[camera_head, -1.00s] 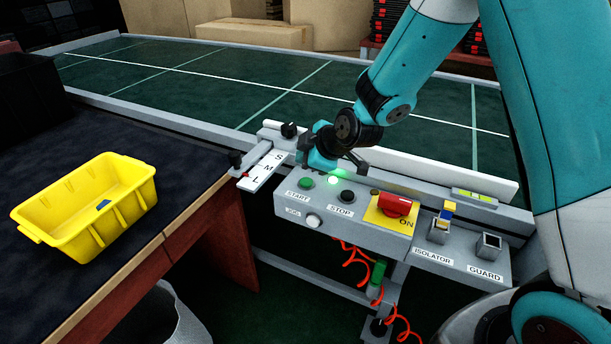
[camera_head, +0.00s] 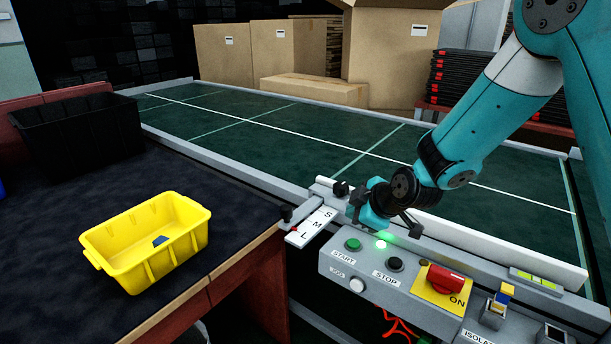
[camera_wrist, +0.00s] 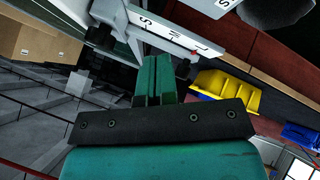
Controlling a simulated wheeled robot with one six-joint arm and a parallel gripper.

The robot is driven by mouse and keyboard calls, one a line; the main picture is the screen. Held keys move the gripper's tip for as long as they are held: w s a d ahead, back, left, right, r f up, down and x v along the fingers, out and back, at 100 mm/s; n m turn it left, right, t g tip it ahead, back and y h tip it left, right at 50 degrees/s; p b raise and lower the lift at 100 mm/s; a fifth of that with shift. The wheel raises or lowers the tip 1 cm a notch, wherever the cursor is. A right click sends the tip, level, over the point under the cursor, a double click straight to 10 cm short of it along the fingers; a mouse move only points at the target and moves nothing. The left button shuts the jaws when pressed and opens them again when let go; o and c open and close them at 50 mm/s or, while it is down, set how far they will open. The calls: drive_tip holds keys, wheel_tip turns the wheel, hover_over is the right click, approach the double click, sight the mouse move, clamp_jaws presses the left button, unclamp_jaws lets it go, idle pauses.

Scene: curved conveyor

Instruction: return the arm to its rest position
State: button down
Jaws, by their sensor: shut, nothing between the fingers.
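My arm reaches down from the upper right in the head view, over the near edge of the conveyor. My gripper (camera_head: 385,222) hangs just above the grey control panel (camera_head: 335,268), close to the START button (camera_head: 353,244) and the lit green lamp (camera_head: 381,244). It is shut and empty. In the wrist view the teal fingers (camera_wrist: 154,80) lie together with nothing between them. I cannot tell from these views whether the fingertips touch anything.
The panel also bears a black STOP button (camera_head: 395,264) and a red switch (camera_head: 445,279) at ON. An S-M-L slide (camera_head: 312,228) juts out left of it. A yellow bin (camera_head: 148,245) and black crate (camera_head: 75,135) stand on the dark table. Cardboard boxes (camera_head: 388,55) stand behind the green conveyor (camera_head: 270,130).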

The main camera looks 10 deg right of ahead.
drive_tip(key=s+a+r+m+g+y+p, duration=0.1)
drive_tip(key=s+a+r+m+g+p, duration=0.15)
drive_tip(key=s+r, duration=0.5)
drive_tip(key=s+a+r+m+g+p, duration=0.1)
drive_tip(key=s+a+r+g+p, duration=0.2)
drive_tip(key=s+r, duration=0.5)
drive_tip(key=s+r+m+g+p, duration=0.1)
drive_tip(key=s+r+p, duration=0.1)
drive_tip(key=s+r, duration=0.2)
drive_tip(key=s+d+r+m+g+h+p, duration=0.1)
drive_tip(key=s+r, duration=0.4)
drive_tip(key=s, duration=0.6)
drive_tip(key=shift+s+d+m+p, duration=0.15)
drive_tip(key=shift+s+m+p, duration=0.1)
drive_tip(key=shift+m+p, duration=0.65)
drive_tip(key=shift+g, duration=0.25)
